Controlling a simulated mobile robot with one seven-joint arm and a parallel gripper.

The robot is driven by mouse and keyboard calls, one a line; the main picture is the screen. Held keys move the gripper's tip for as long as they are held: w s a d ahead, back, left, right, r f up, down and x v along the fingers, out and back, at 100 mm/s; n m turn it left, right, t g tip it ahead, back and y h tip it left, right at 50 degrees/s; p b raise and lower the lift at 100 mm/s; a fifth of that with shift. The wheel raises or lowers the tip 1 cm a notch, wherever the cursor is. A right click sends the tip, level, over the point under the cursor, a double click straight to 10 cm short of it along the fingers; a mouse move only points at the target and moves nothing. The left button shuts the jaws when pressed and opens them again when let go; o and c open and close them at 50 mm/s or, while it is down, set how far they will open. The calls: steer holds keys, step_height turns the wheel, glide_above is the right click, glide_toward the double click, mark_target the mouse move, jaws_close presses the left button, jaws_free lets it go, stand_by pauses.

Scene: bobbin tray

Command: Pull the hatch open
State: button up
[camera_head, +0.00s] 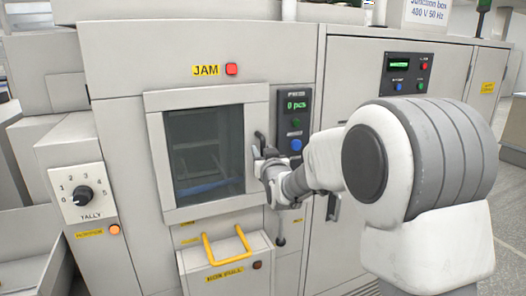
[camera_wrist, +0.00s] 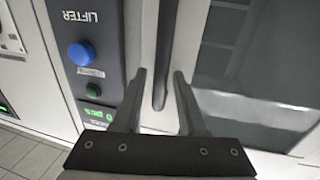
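The hatch (camera_head: 157,150) is a pale framed door with a dark window on the front of the machine. It looks shut. Its dark upright handle (camera_head: 260,140) is on the right edge of the frame. My gripper (camera_head: 258,160) is at this handle, reaching in from the right. In the wrist view, my gripper (camera_wrist: 159,75) is open, with one finger on each side of the dark handle (camera_wrist: 162,70). Gaps show between the handle and both fingers. The hatch window (camera_wrist: 270,50) fills the right of that view. Part of the handle is hidden by my gripper in the head view.
A control panel (camera_head: 295,122) with a green display and a blue button is just right of the hatch. A bin with a yellow handle (camera_head: 227,245) juts out below. A tally dial (camera_head: 83,197) is at left. A JAM label (camera_head: 206,71) and red lamp are above.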

jaws_close()
stand_by(1.2)
